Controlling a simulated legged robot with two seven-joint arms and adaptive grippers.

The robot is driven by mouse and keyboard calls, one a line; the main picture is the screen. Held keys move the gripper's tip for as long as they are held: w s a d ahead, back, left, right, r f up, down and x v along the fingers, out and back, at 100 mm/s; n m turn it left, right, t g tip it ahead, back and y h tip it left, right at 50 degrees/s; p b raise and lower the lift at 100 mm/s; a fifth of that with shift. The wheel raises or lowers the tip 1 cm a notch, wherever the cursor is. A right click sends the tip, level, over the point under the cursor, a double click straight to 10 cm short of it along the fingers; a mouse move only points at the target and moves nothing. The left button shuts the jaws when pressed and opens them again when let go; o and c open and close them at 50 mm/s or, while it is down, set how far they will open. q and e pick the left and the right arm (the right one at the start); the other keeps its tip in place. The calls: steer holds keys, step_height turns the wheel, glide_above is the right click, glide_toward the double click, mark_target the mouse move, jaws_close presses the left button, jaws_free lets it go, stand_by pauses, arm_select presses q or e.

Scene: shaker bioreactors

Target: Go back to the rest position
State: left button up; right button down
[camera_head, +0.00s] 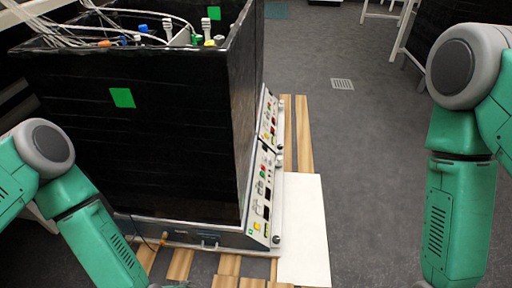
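My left arm (85,215) comes in from the left edge and reaches down past the lower left of the picture. My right arm (460,190) hangs down along the right edge. Both grippers are below the bottom edge, so their fingers are hidden. In front of me stands a shaker bioreactor, a large black open-topped box (160,140) with green square markers. A sloped control panel (263,190) with buttons and small displays runs along its right side. My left arm overlaps the box's lower left in the picture; I cannot tell the gap.
White tubes and cables (70,25) and several capped vessels show in the box top. Wooden slats (304,140) and a white board (303,235) lie beside the base. Grey floor (370,170) is clear between the bioreactor and my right arm. White-framed furniture (405,35) stands at the back right.

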arm_select(q)
steer(key=s+a+r+m+g+y, duration=0.1)
steer(key=s+a+r+m+g, duration=0.1)
steer(key=s+a+r+m, duration=0.5)
steer(key=a+r+m+g+y, duration=0.1)
steer(key=a+r+m, duration=0.25)
steer(key=m, duration=0.85)
step_height(320, 180, up, 18)
steer(key=p, duration=1.8)
steer(key=shift+s+d+r, duration=0.2)
steer(key=shift+d+r, duration=0.05)
steer(key=shift+d, duration=0.15)
steer(key=shift+w, duration=0.1)
